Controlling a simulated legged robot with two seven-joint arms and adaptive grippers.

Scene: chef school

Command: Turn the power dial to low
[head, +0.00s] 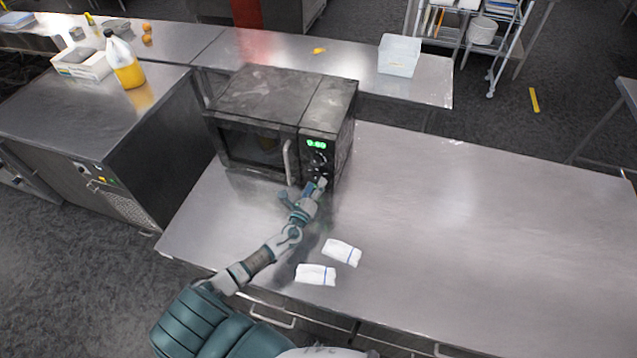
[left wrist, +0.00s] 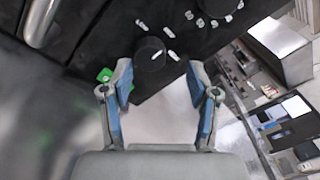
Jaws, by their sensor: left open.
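A dark microwave (head: 262,98) stands on the steel counter. Its control panel is on the right of the front, with a green lit display and an upper dial (head: 319,158). My left gripper (head: 316,184) is in front of the lower panel and hides part of it. In the left wrist view, a round black dial (left wrist: 150,55) with white marks around it lies just beyond the fingertips. The open fingers of my left gripper (left wrist: 160,85) are apart, with nothing between them. I cannot read the dial's labels. My right gripper is not in view.
The microwave's door handle (head: 287,162) is left of the panel. Two white packets (head: 316,275) lie on the counter near my left forearm. The counter (head: 480,220) to the right is clear. A yellow-filled jug (head: 124,62) and a clear bin (head: 399,55) stand farther back.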

